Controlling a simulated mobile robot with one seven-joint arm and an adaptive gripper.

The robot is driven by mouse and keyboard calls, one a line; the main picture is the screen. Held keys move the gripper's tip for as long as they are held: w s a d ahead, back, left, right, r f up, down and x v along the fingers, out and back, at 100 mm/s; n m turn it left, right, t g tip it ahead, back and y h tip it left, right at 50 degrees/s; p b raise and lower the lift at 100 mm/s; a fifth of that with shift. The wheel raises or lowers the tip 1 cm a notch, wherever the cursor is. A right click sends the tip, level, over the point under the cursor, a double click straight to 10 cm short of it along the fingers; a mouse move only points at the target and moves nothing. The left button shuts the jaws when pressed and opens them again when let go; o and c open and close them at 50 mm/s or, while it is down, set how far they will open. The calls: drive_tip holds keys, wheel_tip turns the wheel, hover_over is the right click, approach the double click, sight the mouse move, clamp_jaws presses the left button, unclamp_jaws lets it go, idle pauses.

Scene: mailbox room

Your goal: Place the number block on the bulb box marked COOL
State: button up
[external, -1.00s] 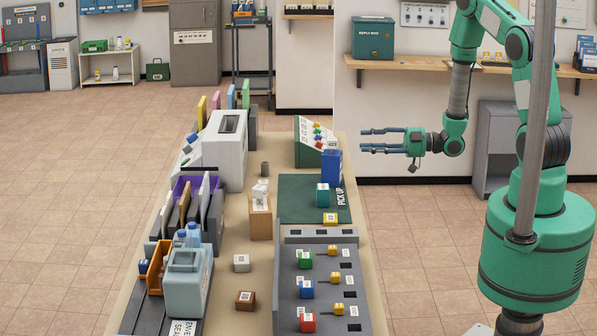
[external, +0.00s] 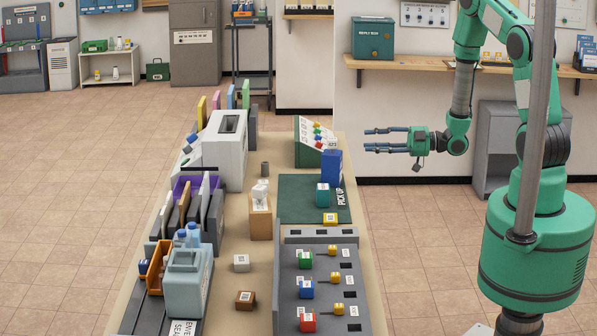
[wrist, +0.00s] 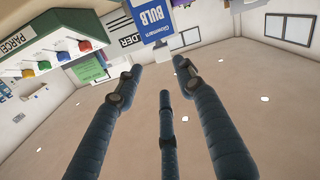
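My gripper (external: 369,139) hangs in the air to the right of the table, with its fingers spread and nothing between them. The wrist view also shows my gripper (wrist: 157,80) empty. A blue box (external: 332,168) stands upright at the far right of the table, left of and below my gripper. In the wrist view the blue box (wrist: 150,18) reads BULB; I cannot read COOL on it. A small white block (external: 332,144) with dark digits shows at the box's top edge. I cannot tell whether it rests on the box or behind it.
A green sloped panel (external: 306,150) with coloured knobs stands left of the blue box. A teal block (external: 322,197) is on the dark green pick-up mat (external: 297,186). A grey rack (external: 288,300) with coloured blocks is nearer. A tan box (external: 260,225) bears white pieces.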

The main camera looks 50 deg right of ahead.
drive_tip(key=w+d+r+m+h, duration=0.25)
drive_tip(key=d+r+h, duration=0.2)
drive_tip(key=r, duration=0.35)
drive_tip(key=w+d+r+m+h, duration=0.2)
drive_tip(key=w+d+r+h, duration=0.15)
drive_tip(key=r+h, duration=0.3)
drive_tip(key=s+d+r+m+g+h, duration=0.1)
drive_tip(key=s+r+m+g+h, duration=0.2)
drive_tip(key=s+r, duration=0.65)
drive_tip(key=s+a+r+m+g, duration=0.1)
drive_tip(key=s+a+m, duration=0.1)
drive_tip(key=s, duration=0.7)
drive_tip(key=s+a+r+m+g+y, duration=0.1)
drive_tip(key=s+a, duration=0.3)
drive_tip(key=s, duration=0.5)
drive_tip(key=s+a+r+m+g, duration=0.2)
drive_tip(key=s+a+r+m, duration=0.1)
drive_tip(key=s, duration=0.6)
drive_tip(key=shift+s, duration=0.35)
drive_tip(key=shift+r, duration=0.1)
